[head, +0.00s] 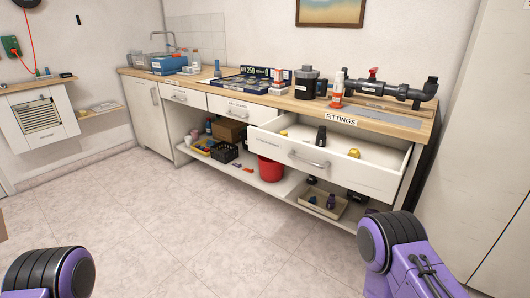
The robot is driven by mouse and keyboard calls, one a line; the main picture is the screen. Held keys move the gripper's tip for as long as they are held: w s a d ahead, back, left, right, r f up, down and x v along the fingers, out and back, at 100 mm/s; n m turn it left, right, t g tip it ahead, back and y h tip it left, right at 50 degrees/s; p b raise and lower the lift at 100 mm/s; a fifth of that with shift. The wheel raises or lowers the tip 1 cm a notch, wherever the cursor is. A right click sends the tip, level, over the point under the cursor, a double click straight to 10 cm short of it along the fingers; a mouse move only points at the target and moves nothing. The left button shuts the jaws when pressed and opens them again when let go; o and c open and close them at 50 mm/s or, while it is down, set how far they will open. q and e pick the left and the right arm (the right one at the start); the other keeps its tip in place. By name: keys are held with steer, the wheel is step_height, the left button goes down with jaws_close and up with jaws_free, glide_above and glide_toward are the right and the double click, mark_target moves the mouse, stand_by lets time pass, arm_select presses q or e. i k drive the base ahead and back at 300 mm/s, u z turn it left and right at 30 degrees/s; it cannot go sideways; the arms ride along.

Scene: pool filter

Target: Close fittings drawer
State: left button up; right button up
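The fittings drawer (350,172) stands pulled out at the right end of the counter, under the FITTINGS label (340,120) on the counter edge. Its white front carries a curved metal handle (308,160). Inside lie a black fitting (321,135) and yellow fittings (354,153). Only purple and black links of my two arms show, at the lower left and lower right. Neither gripper shows in the head view, so their hold cannot be seen. My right arm link is near the drawer's right end in the picture; I cannot tell the gap.
Two other drawers (187,97) (236,108) to the left look shut. A red bucket (270,168) and a tray (320,203) sit on the low shelf below. Black piping (375,88) lies on the counter. The tiled floor (180,220) in front is clear.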

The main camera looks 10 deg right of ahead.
mark_target(377, 173)
steer(key=u, duration=0.4)
steer(key=i, duration=0.8)
steer(key=z, duration=0.65)
steer(key=i, duration=0.7)
steer(key=z, duration=1.95)
steer(key=k, duration=0.55)
steer(key=u, duration=0.1)
